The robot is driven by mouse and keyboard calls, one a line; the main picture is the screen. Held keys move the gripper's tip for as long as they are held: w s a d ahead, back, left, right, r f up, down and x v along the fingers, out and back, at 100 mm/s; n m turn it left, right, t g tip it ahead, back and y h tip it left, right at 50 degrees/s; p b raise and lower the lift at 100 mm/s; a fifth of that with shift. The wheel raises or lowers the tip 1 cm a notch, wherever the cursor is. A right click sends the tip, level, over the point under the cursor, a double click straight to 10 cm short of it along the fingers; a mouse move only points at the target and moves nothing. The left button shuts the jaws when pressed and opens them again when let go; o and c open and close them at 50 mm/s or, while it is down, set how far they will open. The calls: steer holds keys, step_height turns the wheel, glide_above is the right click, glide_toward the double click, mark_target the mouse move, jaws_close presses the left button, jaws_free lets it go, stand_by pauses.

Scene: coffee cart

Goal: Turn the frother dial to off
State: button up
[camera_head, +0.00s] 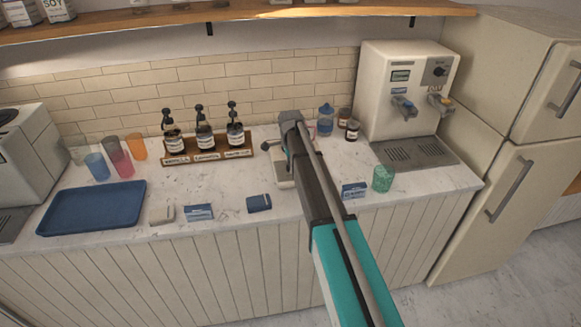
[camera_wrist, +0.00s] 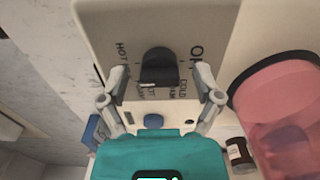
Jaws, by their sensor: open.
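The frother is a pale cream unit (camera_head: 282,172) on the counter, mostly hidden behind my arm in the head view. Its face (camera_wrist: 105,22) fills the top middle of the wrist view. The frother dial, a black rounded knob (camera_wrist: 158,66), sits on that face with printed labels around it. HOT reads at the left, COLD at the right, and a partly cut-off label starting with O at the upper right. My gripper (camera_wrist: 160,80) is open, with one finger on each side of the dial. Contact with the dial cannot be told. The head view hides the fingertips.
A pink see-through vessel (camera_wrist: 285,115) with a dark rim stands right of the dial. Syrup bottles (camera_head: 204,140) in a wooden rack, a blue tray (camera_head: 92,209) and a green cup (camera_head: 383,179) are on the counter.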

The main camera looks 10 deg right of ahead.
steer(key=c, duration=1.1)
steer(key=shift+c, duration=0.2)
